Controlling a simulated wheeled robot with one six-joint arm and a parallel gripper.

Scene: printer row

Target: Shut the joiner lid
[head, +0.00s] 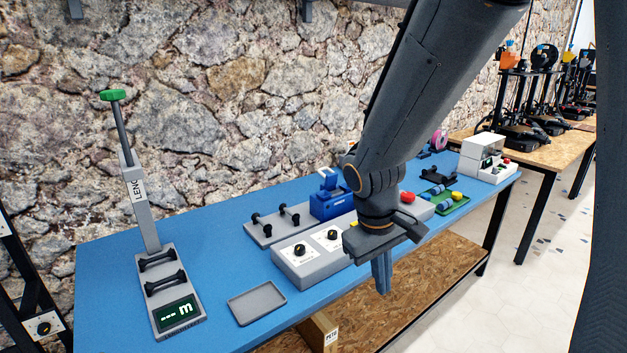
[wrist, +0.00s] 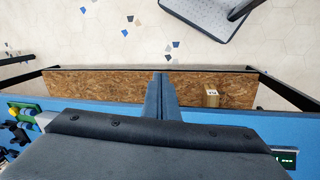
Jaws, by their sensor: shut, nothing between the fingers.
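A small blue device (head: 328,203), which looks like the joiner, stands at the back of the blue table. A blue upper part with a pale loop-shaped handle (head: 327,172) rises above its body, looking like a raised lid; the exact lid angle is too small to tell. My gripper (head: 382,282) points down in front of the table's front edge, right of and nearer than the blue device, and apart from it. In the wrist view my gripper (wrist: 166,92) has its fingers together with nothing between them. The blue device does not show in the wrist view.
A grey control box with knobs (head: 305,263) stands before the blue device, and a grey rack with black pegs (head: 268,234) beside it. A grey tray (head: 257,304) and a tall lever gauge (head: 140,190) are further left. A green tray (head: 458,205) lies right.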

